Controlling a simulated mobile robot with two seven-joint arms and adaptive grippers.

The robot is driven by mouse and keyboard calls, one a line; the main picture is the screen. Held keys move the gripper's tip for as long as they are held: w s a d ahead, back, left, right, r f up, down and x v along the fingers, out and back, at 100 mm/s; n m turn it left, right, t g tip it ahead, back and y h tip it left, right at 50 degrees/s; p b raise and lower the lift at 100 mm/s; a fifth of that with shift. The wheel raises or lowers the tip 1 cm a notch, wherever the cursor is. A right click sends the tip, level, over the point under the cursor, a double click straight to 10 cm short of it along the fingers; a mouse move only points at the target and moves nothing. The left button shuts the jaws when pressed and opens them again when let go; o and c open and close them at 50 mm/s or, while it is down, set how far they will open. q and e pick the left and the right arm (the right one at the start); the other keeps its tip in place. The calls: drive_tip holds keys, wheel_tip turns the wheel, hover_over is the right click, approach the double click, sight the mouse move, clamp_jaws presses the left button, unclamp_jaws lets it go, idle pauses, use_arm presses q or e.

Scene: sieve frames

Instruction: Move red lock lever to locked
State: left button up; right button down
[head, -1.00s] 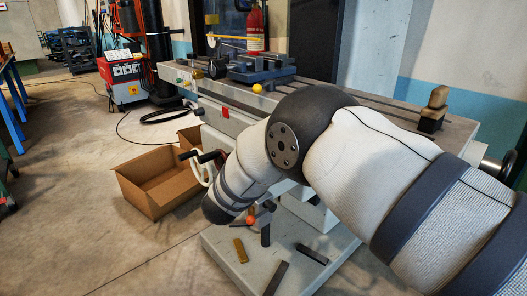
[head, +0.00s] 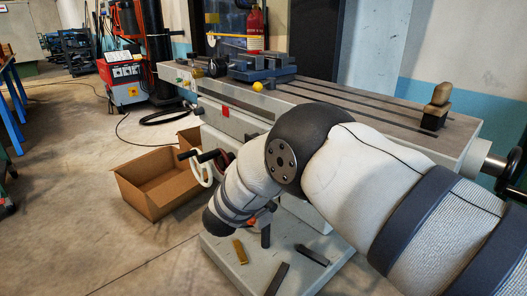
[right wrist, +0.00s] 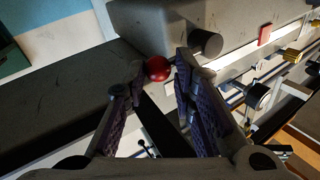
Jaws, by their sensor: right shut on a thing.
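The red ball knob (right wrist: 157,68) of the lock lever shows in the right wrist view, between the two fingertips of my right gripper (right wrist: 158,74). The gripper is shut on the knob. The lever's shaft and its pivot are hard to make out. In the head view my right forearm covers the gripper, and only a small orange-red spot (head: 250,220) shows beside the forearm's low end, above the machine's base. My left gripper is not in view.
A white handwheel (head: 202,170) and an open cardboard box (head: 150,185) are left of my forearm. Dark and brass bars (head: 240,251) lie on the base.

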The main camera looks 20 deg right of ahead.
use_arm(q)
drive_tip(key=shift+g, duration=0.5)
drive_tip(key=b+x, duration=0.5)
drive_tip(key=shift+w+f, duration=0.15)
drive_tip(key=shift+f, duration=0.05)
use_arm(e)
drive_tip(key=f+m+h, duration=0.2)
drive_tip(key=m, duration=0.1)
drive_tip(key=f+m, duration=0.1)
drive_tip(key=m, duration=0.1)
drive_tip(key=shift+w+f+h, duration=0.1)
drive_tip(key=shift+w+h, duration=0.2)
drive_tip(key=shift+h, duration=0.1)
drive_tip(key=shift+m, duration=0.3)
drive_tip(key=c, duration=1.5)
unclamp_jaws()
drive_tip(key=shift+o, duration=0.7)
drive_tip(key=shift+w+d, duration=0.1)
